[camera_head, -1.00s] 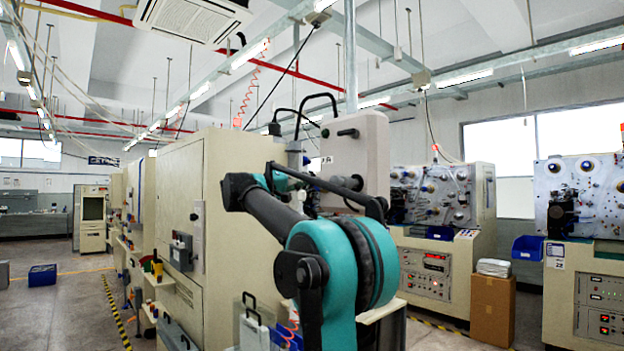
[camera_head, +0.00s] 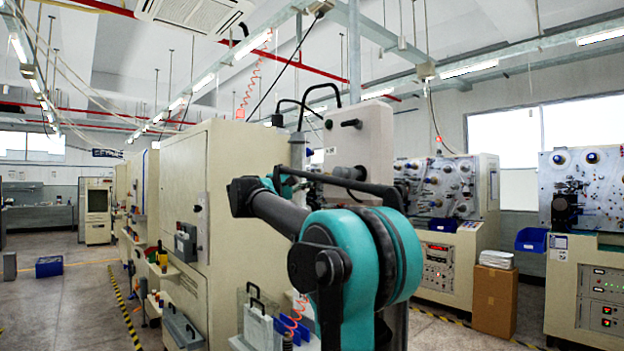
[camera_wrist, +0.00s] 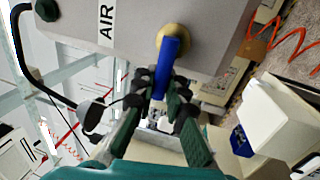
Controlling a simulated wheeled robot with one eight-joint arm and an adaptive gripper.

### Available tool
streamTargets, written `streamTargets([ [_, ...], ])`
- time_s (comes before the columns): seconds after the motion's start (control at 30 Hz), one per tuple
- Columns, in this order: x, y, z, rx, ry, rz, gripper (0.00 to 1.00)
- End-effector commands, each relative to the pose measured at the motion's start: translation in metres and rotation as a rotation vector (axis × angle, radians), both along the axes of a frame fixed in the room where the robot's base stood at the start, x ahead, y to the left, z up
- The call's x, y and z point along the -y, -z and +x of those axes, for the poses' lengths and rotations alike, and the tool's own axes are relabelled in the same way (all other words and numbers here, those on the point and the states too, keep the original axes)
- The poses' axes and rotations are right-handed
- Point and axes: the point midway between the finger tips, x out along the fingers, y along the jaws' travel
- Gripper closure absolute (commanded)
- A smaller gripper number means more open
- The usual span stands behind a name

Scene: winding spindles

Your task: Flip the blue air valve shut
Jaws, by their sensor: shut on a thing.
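The blue air valve (camera_wrist: 169,62) is a blue lever on a round brass-coloured base (camera_wrist: 177,36). It sits on a grey box (camera_wrist: 215,15) beside a white label reading "AIR" (camera_wrist: 107,18). In the wrist view the lever points down the picture, slightly left, between the fingertips of my gripper (camera_wrist: 160,84). My gripper is shut on the lever's lower end; the fingertips hide part of it. In the head view the grey box (camera_head: 368,135) stands behind my arm, and I cannot make out the lever or the fingertips there.
A large beige cabinet (camera_head: 175,190) stands left of the grey box. Black hoses (camera_head: 318,90) loop above the box. Machines with spindles (camera_head: 440,185) and a cardboard box (camera_head: 495,302) stand at right. An orange coiled hose (camera_wrist: 290,40) hangs at right in the wrist view.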

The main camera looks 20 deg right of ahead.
Motion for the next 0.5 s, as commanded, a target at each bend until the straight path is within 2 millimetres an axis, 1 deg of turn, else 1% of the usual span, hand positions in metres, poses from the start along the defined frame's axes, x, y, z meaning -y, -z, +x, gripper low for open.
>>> streamTargets([
  [0.47, -0.0004, 0.0014, 0.0002, -0.011, -0.001, -0.002, 1.0],
  [0.5, -0.0004, 0.0014, 0.0002, -0.011, -0.001, -0.002, 0.84],
])
